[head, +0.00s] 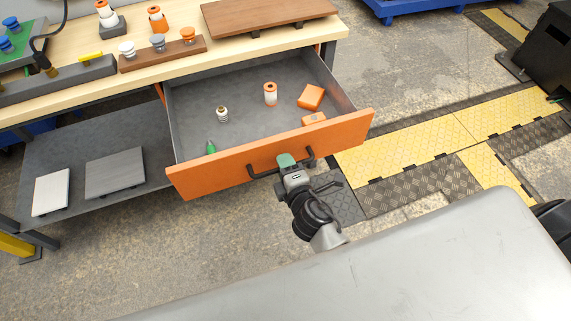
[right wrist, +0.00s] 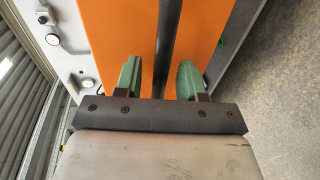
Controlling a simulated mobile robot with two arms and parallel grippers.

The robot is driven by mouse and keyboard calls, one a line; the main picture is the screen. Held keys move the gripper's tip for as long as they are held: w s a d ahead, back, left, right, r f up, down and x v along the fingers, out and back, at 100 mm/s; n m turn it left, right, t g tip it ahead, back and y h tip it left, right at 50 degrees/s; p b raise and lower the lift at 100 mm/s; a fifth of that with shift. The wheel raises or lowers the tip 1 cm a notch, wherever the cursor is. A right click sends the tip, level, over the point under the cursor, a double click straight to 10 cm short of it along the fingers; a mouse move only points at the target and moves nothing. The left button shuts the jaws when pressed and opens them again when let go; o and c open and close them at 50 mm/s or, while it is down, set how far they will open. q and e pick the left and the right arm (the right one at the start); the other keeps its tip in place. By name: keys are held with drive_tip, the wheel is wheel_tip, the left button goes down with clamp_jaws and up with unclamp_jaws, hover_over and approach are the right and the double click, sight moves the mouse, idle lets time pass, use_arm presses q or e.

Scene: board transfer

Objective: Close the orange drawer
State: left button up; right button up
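The orange drawer (head: 236,165) stands pulled out from under the wooden workbench, its grey inside in full view. A dark bar handle (head: 262,172) runs along its front. My right gripper (head: 287,162) is at the right part of this handle in the head view. In the right wrist view its two green fingers (right wrist: 160,80) are apart, with the dark handle bar (right wrist: 166,45) between them and visible gaps on both sides. The orange drawer front (right wrist: 125,35) lies beyond the fingers. My left gripper is not in view.
The drawer holds a white-and-orange cylinder (head: 270,94), orange blocks (head: 311,97), a small bulb-like part (head: 222,114) and a green piece (head: 210,147). The workbench top (head: 230,45) carries boards and parts. A lower shelf (head: 95,150) holds two flat plates. Yellow floor mats (head: 400,150) lie at right.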

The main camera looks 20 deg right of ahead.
drive_tip(key=shift+w, duration=0.2)
drive_tip(key=shift+c, duration=0.3)
clamp_jaws()
